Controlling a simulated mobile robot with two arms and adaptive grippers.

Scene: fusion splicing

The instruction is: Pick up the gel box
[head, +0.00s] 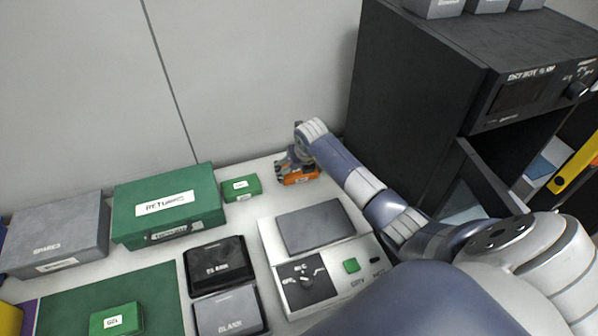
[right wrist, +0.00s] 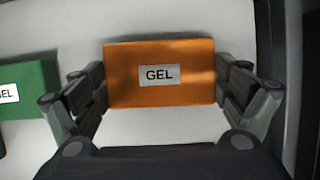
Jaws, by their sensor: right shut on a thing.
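The orange gel box (head: 300,178) lies at the back of the white bench, close to the wall. In the right wrist view it fills the middle as an orange box (right wrist: 130,90) with a white "GEL" label. My right gripper (head: 296,170) is over it from above, with one finger against each short side, shut on the box. The box seems to be on or very near the bench top; I cannot tell if it is lifted. A green box with a partly cut label ending in "EL" (right wrist: 25,105) is to its left. My left gripper is not in view.
A small green box (head: 241,187) stands left of the gel box. A large green box (head: 166,205), a grey box (head: 55,235) and a black box (head: 217,265) are further left. A white device (head: 347,265) is in front; a black cabinet (head: 415,90) rises at the right.

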